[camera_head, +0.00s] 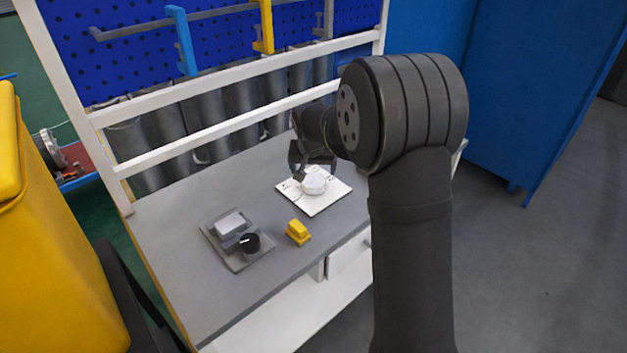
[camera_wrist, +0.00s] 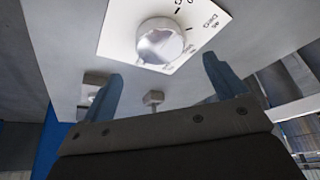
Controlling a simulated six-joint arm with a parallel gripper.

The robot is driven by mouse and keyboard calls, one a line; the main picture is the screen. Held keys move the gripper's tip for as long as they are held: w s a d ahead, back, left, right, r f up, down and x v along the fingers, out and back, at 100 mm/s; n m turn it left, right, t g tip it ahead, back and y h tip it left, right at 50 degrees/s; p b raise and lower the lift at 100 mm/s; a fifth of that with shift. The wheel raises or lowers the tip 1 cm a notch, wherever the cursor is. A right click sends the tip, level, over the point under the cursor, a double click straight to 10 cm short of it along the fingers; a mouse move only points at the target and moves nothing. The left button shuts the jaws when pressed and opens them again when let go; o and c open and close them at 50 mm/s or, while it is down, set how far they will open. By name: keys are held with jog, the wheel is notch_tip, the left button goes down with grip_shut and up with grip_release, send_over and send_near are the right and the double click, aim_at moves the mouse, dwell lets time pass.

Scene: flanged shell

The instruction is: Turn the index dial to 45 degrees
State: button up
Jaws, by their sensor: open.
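The index dial is a round, pale knob (camera_head: 314,184) on a square white plate (camera_head: 325,199) lying on the grey bench. In the wrist view the knob (camera_wrist: 160,42) looks silvery, and the plate (camera_wrist: 117,32) around it carries dark tick marks and lettering, partly hidden by the knob and too small to read surely. My gripper (camera_head: 312,172) is just over the plate, close to the knob. In the wrist view its two blue-grey fingers (camera_wrist: 161,68) are spread wide, with nothing between the tips. The knob shows just beyond them, apart from both. The dial's pointer is not clear.
On the bench left of the dial are a grey base plate (camera_head: 211,237) with a grey block (camera_head: 228,223) and black knob (camera_head: 250,243), and a yellow block (camera_head: 298,232). A white frame rail (camera_head: 220,138) runs behind. The bench's front left is clear.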

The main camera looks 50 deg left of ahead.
aim_at(314, 181)
jog(key=x, duration=0.7)
jog(key=shift+w+a+f, duration=0.1)
jog(key=shift+f, duration=0.2)
jog(key=c, duration=1)
